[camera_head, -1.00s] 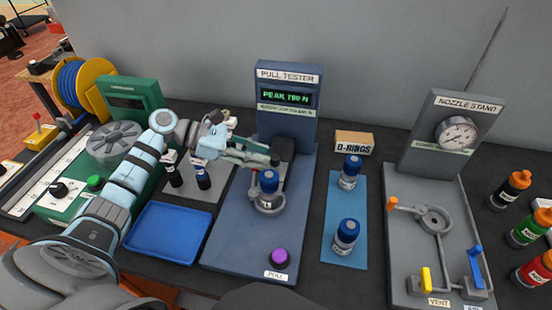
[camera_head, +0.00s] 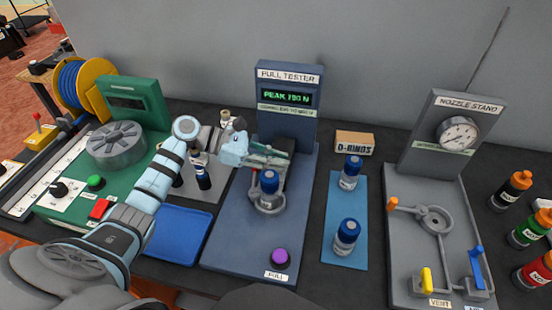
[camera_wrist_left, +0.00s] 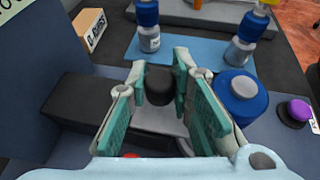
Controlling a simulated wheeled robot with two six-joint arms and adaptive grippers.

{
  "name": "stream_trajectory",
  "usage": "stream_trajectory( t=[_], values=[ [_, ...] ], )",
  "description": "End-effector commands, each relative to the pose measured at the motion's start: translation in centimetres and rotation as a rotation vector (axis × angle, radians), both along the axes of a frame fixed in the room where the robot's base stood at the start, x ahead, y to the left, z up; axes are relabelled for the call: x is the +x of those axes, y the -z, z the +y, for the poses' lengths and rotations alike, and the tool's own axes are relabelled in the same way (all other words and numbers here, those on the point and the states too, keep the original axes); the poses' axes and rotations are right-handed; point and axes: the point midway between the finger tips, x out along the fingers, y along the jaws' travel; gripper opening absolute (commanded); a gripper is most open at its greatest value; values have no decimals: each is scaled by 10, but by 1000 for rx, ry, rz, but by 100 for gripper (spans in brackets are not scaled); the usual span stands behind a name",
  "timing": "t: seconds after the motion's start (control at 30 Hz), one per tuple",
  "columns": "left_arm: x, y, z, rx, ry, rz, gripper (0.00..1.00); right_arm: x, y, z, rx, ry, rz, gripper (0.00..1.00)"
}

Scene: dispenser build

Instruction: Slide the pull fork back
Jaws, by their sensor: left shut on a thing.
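The blue pull tester (camera_head: 225,232) stands in the middle of the bench. A blue-capped bottle (camera_head: 269,182) stands upright in its grey ring holder; the blue cap also shows in the left wrist view (camera_wrist_left: 240,92). My left gripper (camera_head: 274,157) is behind the bottle, at the foot of the display column. In the left wrist view its green-padded fingers (camera_wrist_left: 162,92) are around a dark knob (camera_wrist_left: 160,84), which appears to be the pull fork's grip. A grey plate shows below it. The rest of the fork is hidden by the fingers. My right gripper is not in view.
A blue mat (camera_head: 344,255) with two capped bottles and an O-rings box (camera_head: 354,142) are to the right. An empty blue tray (camera_head: 168,234) is left of the tester. A purple button (camera_head: 280,257) sits at its front.

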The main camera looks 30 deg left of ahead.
Motion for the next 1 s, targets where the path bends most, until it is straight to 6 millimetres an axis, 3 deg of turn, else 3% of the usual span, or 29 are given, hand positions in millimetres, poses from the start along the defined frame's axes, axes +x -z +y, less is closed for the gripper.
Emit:
stream_trajectory(
  t=[0.17,0.43,0.77,0.8,0.83,1.0],
  values=[
    [11,1,4,0,-5,-2,0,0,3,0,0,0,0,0],
    [61,4,16,0,-4,-4,0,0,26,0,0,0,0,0],
    [67,0,18,3,-2,-3,0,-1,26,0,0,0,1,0],
    [67,0,18,3,-2,-3,21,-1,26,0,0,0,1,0],
    [67,-1,18,3,-2,-3,26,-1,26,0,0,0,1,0],
    [67,0,18,1,-1,-2,30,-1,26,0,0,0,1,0]
  ],
)
